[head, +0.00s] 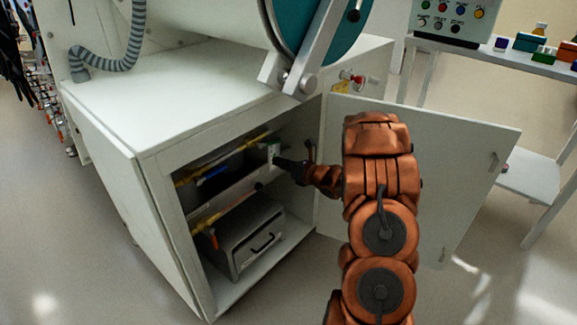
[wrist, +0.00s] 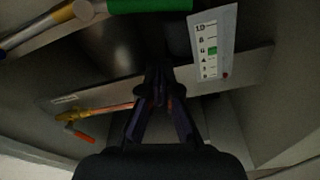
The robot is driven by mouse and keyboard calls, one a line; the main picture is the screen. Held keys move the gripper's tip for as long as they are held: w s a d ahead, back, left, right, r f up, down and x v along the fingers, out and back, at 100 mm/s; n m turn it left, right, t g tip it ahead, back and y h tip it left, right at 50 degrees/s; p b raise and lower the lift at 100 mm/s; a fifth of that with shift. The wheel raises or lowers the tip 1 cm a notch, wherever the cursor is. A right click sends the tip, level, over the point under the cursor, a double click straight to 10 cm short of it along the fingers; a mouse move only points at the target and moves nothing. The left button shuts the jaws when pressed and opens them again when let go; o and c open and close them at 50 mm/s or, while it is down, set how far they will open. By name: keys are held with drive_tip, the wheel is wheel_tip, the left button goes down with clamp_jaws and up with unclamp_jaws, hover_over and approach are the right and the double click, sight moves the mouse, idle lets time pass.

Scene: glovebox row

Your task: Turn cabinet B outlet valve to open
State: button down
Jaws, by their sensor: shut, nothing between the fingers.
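The open cabinet (head: 150,165) stands at centre left in the head view. Inside, a blue lever (head: 212,171) sits by an upper yellow pipe, and an orange lever (head: 213,238) hangs by a lower pipe. In the wrist view an orange lever (wrist: 78,133) is on a brass and copper pipe at lower left, and a green bar (wrist: 150,5) crosses the top edge. I cannot read which valve is the outlet. My gripper (head: 277,161) is shut and empty inside the opening, pointing left; it also shows in the wrist view (wrist: 158,72), apart from the orange lever.
A scale card (wrist: 211,45) is right of my fingers. The cabinet door (head: 455,180) stands open to the right, behind my arm. A side table (head: 540,65) stands at the back right.

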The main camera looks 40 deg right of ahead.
sight(269, 143)
drive_tip(key=shift+w+d+r+b, duration=0.1)
drive_tip(key=shift+w+r+b, duration=0.05)
drive_tip(key=shift+w+r, duration=0.6)
drive_tip(key=shift+w+d+r+b, duration=0.15)
drive_tip(key=shift+w+r, duration=0.4)
drive_tip(key=shift+r, duration=0.4)
drive_tip(key=shift+f+n+b, duration=0.15)
drive_tip(key=shift+n+b, duration=0.15)
drive_tip(key=shift+b, duration=0.85)
drive_tip(key=shift+b, duration=0.5)
